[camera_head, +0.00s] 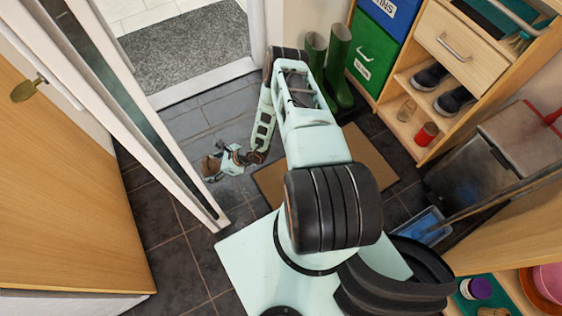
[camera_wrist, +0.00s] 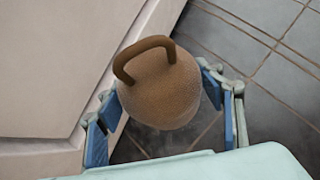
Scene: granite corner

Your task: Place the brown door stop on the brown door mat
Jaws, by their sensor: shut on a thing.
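The brown door stop (camera_wrist: 160,92) is a rounded, bell-like body with a loop handle on top. In the wrist view it sits between the blue pads of my gripper (camera_wrist: 158,113), which is shut on it. In the head view the door stop (camera_head: 208,166) shows small at the end of my gripper (camera_head: 221,163), over the dark tiles near the door frame. The brown door mat (camera_head: 371,152) lies flat to the right of my gripper, on the tiled floor. My arm hides its middle; its left part also shows.
A white door frame and wooden door (camera_head: 65,185) stand at left. A grey mat (camera_head: 190,45) lies beyond the threshold. Green boots (camera_head: 338,65) stand behind the brown mat. A shelf (camera_head: 455,75) with shoes and a metal bin (camera_head: 470,170) are at right. Tiles left of the mat are clear.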

